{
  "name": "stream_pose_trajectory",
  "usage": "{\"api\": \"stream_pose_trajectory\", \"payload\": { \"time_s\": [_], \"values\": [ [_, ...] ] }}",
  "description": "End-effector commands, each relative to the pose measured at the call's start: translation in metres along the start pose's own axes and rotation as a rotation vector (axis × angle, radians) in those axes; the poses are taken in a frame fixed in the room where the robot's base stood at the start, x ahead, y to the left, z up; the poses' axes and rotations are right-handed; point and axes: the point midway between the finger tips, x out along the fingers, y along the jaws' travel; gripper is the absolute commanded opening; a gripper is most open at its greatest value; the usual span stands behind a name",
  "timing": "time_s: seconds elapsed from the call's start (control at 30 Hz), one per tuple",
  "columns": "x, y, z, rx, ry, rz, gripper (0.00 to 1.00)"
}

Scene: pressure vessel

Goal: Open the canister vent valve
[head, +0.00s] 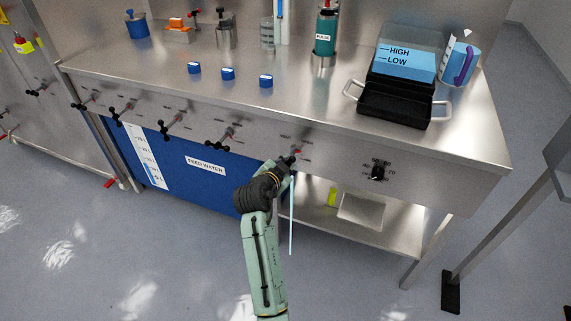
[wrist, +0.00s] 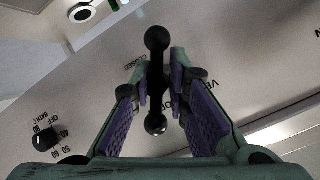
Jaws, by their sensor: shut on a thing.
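My gripper (head: 287,168) is at the front panel of the steel bench, at the right-hand one of a row of valve handles. In the wrist view its purple-padded fingers (wrist: 160,98) stand either side of a black valve handle (wrist: 156,60) and are shut on it. The handle is a bar with a ball at each end, lying nearly upright in that picture. Panel lettering beside it reads "CLOSED" and a partly hidden word starting "VE".
Other black valve handles (head: 172,122) line the panel to the left. A bath dial (head: 377,172) sits to the right. On the bench (head: 180,70) are a green cylinder (head: 326,30), an open black case (head: 390,103) and blue blocks (head: 228,74). A blue feed-water tank (head: 200,178) stands below.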

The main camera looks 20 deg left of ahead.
Motion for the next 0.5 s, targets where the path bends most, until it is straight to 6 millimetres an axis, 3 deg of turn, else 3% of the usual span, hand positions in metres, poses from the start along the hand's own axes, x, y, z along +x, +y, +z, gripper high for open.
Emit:
{"api": "stream_pose_trajectory", "payload": {
  "time_s": [0.03, 0.5],
  "values": [
    [0.0028, 0.0075, 0.0035, -0.040, 0.001, 0.034, 0.00],
    [0.0029, 0.0091, 0.0020, -0.361, 0.070, 0.169, 0.00]
  ]
}}
